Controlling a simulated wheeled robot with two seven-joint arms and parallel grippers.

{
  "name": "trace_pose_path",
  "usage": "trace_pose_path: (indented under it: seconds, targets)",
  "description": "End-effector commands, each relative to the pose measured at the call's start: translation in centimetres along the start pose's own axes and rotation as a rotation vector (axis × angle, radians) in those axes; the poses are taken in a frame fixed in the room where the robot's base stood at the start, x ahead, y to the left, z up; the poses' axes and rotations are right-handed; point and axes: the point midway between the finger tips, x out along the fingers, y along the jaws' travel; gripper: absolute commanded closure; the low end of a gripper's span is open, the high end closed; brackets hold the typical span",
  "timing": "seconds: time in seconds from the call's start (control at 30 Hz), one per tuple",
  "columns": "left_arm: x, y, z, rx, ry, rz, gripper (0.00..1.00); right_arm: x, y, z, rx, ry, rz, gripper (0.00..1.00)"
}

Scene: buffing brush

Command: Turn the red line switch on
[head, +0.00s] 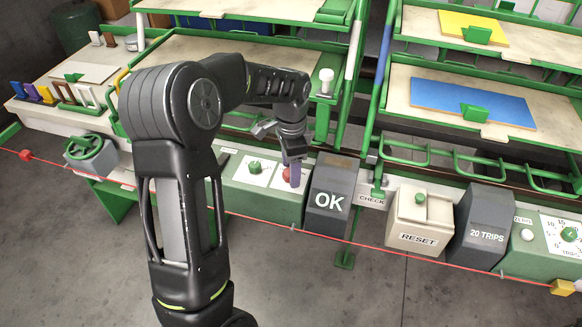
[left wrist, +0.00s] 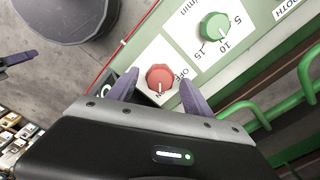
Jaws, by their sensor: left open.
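The red line switch is a red round knob (left wrist: 160,77) on a white plate with OFF and ON lettering, seen in the left wrist view. Its white mark points toward the ON lettering side. In the head view the red knob (head: 286,174) is partly hidden by my gripper. My left gripper (head: 292,174) is open, fingers down at the knob. In the left wrist view its two purple fingers (left wrist: 158,88) stand on either side of the knob; contact cannot be told. A dark purple-tipped part at the left wrist view's edge looks like my right gripper (left wrist: 18,58); its opening is unclear.
A green knob (head: 254,167) on a dial is beside the red one. A dark OK box (head: 329,200) stands close on the right, then a RESET box (head: 418,222). A red cord (head: 350,244) runs along the front. Green rails and trays lie behind.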

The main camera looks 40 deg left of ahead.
Motion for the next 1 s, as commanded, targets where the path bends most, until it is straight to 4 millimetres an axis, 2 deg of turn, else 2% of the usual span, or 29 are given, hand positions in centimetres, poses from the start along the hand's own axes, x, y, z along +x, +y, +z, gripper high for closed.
trace_pose_path:
  seconds: [0.17,0.6,0.73,1.0]
  targets:
    - [-0.8,0.0,0.0,0.000,0.001,-0.001,0.41,0.0,0.0,0.0,0.000,0.000,0.000,0.64]
    - [-7.2,0.0,-0.1,0.001,0.002,-0.002,0.41,0.1,0.0,0.0,0.000,0.000,0.000,0.64]
    - [-7.8,0.0,-0.1,0.001,0.001,-0.001,0.41,0.1,0.0,0.0,0.000,0.000,0.000,0.64]
    - [-7.8,0.0,0.0,0.000,0.000,0.000,0.41,0.1,0.0,0.0,0.000,0.000,0.000,0.64]
